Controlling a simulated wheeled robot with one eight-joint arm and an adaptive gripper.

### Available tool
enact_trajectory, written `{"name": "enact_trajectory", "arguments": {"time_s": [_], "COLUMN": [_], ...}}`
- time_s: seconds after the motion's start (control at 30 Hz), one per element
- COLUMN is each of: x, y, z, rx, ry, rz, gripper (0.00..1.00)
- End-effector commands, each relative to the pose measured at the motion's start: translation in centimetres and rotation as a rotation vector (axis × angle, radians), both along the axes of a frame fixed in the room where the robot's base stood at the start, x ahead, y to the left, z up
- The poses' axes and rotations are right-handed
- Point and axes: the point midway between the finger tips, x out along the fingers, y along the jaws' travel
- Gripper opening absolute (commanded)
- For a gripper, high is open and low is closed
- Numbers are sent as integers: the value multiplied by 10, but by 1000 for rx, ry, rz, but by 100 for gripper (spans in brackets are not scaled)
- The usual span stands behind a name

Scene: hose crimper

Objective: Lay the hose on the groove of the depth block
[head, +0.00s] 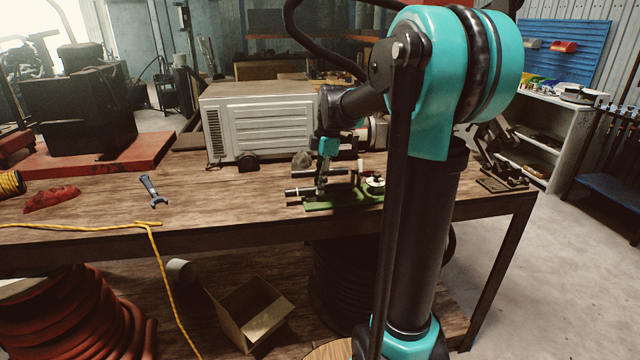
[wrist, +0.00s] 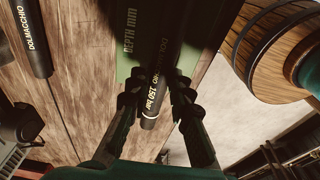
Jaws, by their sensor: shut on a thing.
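A black hose (wrist: 168,55) with yellow lettering runs lengthwise over the green depth block (wrist: 128,62), whose printed side shows beside it in the wrist view. My gripper (wrist: 157,103) is shut on the hose near its light-ringed end, one finger on each side. In the head view my gripper (head: 320,191) points down at the hose (head: 298,192), and the green block (head: 345,200) lies flat near the table's front edge. The hose looks level and lined up with the block. I cannot tell whether it touches the groove, which the hose and fingers hide.
A second black hose (wrist: 32,38) lies on the wooden table, apart from the block. A grey ribbed machine (head: 258,122) stands behind. A yellow cord (head: 100,227) runs along the front edge.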

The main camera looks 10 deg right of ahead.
Motion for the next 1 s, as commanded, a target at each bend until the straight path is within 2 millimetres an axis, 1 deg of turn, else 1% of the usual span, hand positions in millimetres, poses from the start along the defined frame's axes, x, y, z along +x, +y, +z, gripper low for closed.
{"name": "enact_trajectory", "arguments": {"time_s": [0.57, 1.0], "x": [0, 0], "y": [0, 0], "z": [1, -5], "rx": [0, 0], "ry": [0, 0], "rz": [0, 0], "gripper": [0, 0]}}
